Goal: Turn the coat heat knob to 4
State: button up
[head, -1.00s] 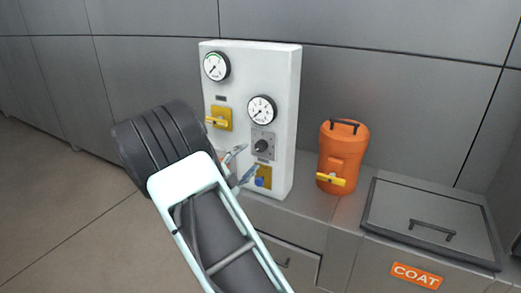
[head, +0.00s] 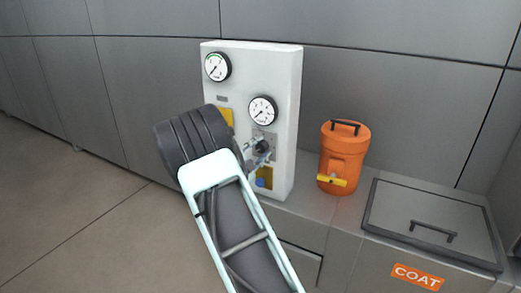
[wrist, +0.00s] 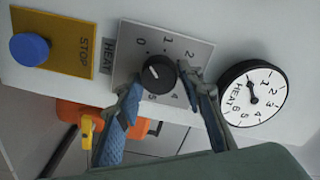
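The heat knob (wrist: 158,73) is a round black dial on a grey plate marked with numbers, beside a HEAT label (wrist: 108,55) in the wrist view. Its white mark appears to point up-left, toward 0. In the head view the knob (head: 262,147) is on the white panel (head: 276,80). My gripper (wrist: 163,92) is open, one finger on each side of the knob's lower part. The right fingertip is close to the knob; I cannot tell whether it touches. The number 3 is hidden. In the head view the fingertips (head: 254,153) are at the knob.
A blue STOP button (wrist: 30,49) on a yellow plate is beside the knob. A HEAT gauge (wrist: 252,93) is on the other side. An orange canister (head: 343,158) with a yellow lever stands right of the panel, near a lidded COAT bin (head: 430,220).

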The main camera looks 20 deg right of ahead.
jog(key=c, duration=0.7)
jog(key=shift+o, duration=0.2)
